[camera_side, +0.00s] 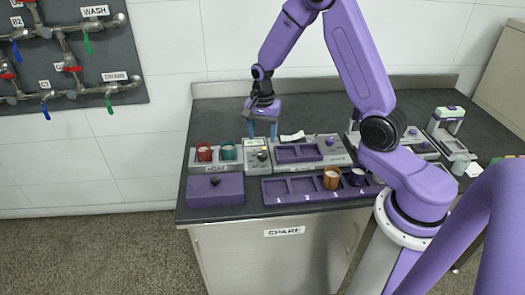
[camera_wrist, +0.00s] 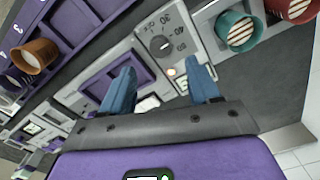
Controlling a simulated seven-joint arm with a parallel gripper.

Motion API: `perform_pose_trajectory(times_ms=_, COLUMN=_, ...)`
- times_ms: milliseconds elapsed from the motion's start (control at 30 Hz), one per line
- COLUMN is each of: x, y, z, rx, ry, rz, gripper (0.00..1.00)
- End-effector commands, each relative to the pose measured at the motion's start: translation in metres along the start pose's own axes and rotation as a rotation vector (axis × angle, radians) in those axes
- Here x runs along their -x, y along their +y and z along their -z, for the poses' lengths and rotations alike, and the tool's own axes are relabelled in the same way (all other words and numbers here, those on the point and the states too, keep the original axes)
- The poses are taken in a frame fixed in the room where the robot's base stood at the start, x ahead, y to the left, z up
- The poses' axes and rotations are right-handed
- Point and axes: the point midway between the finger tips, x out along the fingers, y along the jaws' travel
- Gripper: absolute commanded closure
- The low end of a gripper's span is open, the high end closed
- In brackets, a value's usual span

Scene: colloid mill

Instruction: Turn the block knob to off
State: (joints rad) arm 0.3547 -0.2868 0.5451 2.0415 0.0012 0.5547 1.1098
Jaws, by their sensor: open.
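My gripper (camera_side: 262,131) is open and empty, its two blue fingers pointing down above the back of the bench. In the wrist view my gripper (camera_wrist: 162,82) spans a small lit spot near a dark round knob (camera_wrist: 159,46). That knob sits on a grey panel with numbers around it. In the side view this knob (camera_side: 262,156) is small, between the cup holder and the purple-welled block (camera_side: 299,153). Another knob (camera_side: 330,141) sits at the block unit's right end. I cannot tell which is the block knob, nor read either setting.
Red (camera_side: 204,152) and green (camera_side: 228,150) cups stand left of the numbered panel. A purple box (camera_side: 215,189) and a numbered rack (camera_side: 285,193) with an orange cup (camera_side: 331,178) lie in front. Further devices (camera_side: 446,121) stand at right.

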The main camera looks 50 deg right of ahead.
Motion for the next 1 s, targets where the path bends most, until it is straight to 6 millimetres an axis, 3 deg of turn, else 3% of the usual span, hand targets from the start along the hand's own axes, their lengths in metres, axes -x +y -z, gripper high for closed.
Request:
perform_pose_trajectory(times_ms=200, x=-0.038, y=0.001, z=-0.001, rx=0.001, ry=-0.003, rz=-0.004, gripper=0.39)
perform_pose_trajectory(times_ms=400, x=-0.061, y=0.001, z=-0.001, rx=0.002, ry=-0.002, rz=-0.003, gripper=0.39)
perform_pose_trajectory(times_ms=867, x=-0.072, y=0.0, z=0.0, rx=0.001, ry=0.0, rz=0.001, gripper=0.39)
perform_pose_trajectory(times_ms=900, x=-0.072, y=0.0, z=0.0, rx=0.001, ry=0.0, rz=0.001, gripper=0.42)
perform_pose_trajectory(times_ms=1000, x=-0.072, y=0.0, z=-0.001, rx=0.001, ry=0.0, rz=0.001, gripper=0.75)
